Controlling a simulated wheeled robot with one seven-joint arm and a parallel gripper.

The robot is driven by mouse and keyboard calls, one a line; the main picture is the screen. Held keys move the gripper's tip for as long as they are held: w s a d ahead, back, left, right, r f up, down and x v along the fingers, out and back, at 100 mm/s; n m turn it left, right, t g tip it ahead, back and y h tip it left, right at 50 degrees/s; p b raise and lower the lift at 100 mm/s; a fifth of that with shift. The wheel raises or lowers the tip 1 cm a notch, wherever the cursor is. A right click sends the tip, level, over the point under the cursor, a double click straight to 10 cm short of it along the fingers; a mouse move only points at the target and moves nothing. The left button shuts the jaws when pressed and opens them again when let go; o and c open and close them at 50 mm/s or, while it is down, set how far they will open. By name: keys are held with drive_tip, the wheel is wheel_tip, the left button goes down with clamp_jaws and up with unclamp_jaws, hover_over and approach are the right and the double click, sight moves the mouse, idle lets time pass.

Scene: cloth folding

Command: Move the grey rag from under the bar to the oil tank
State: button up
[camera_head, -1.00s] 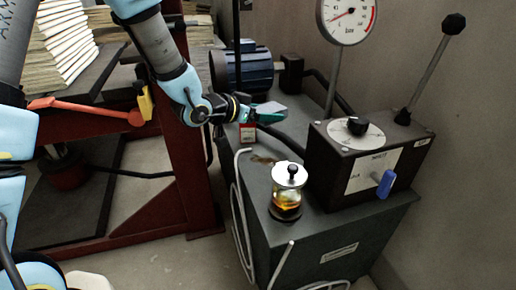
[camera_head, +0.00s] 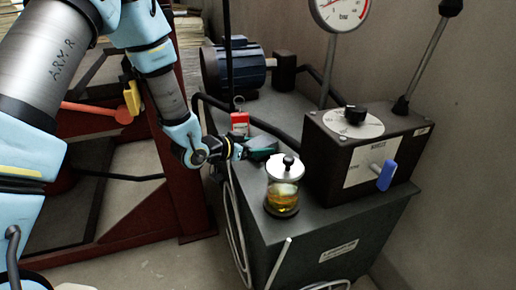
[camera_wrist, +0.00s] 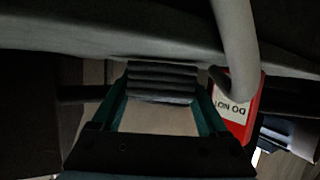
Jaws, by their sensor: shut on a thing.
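My gripper (camera_head: 268,146) is low over the top of the dark grey oil tank (camera_head: 300,232), just behind and left of the glass oil jar (camera_head: 283,197). In the head view the rag is mostly hidden by the fingers. Whether it touches the tank top cannot be told. The bar cannot be told apart for certain.
A red tag (camera_head: 240,123) hangs close behind my gripper; it shows large at right in the wrist view (camera_wrist: 238,112). A black control box (camera_head: 350,160) with a blue-handled lever stands to the right. A blue motor (camera_head: 235,68) is behind. A dark red frame (camera_head: 185,185) stands left.

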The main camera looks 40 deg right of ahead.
drive_tip(key=shift+f, duration=0.1)
drive_tip(key=shift+f, duration=0.15)
drive_tip(key=o, duration=1.2)
drive_tip(key=shift+o, duration=0.2)
drive_tip(key=shift+r, duration=0.3)
drive_tip(key=p+v, duration=0.1)
drive_tip(key=v, duration=1.1)
drive_tip(key=shift+f, duration=0.2)
drive_tip(key=shift+a, duration=0.1)
